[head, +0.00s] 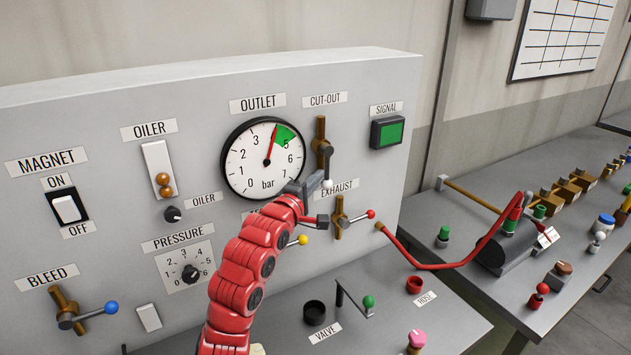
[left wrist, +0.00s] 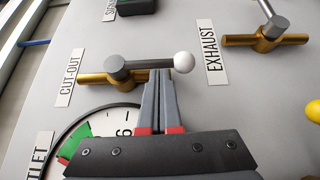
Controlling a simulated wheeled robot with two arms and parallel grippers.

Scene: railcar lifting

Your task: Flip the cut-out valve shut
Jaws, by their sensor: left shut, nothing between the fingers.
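The cut-out valve (head: 320,130) is a brass upright pipe on the grey panel under the CUT-OUT label. Its grey lever hangs down roughly along the pipe and ends in a white knob (head: 327,184). In the left wrist view the lever (left wrist: 140,65) lies almost parallel to the brass pipe (left wrist: 92,78), with the white knob (left wrist: 184,62) at its end. My left gripper (head: 320,180) is shut and empty. Its fingertips (left wrist: 160,73) are right beside the lever near the knob; I cannot tell whether they touch it. My right gripper is not in view.
The outlet gauge (head: 263,158) is left of the valve. The exhaust valve (head: 341,217) with a red knob is below right, and a yellow-knobbed lever (head: 298,241) is near my left arm.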

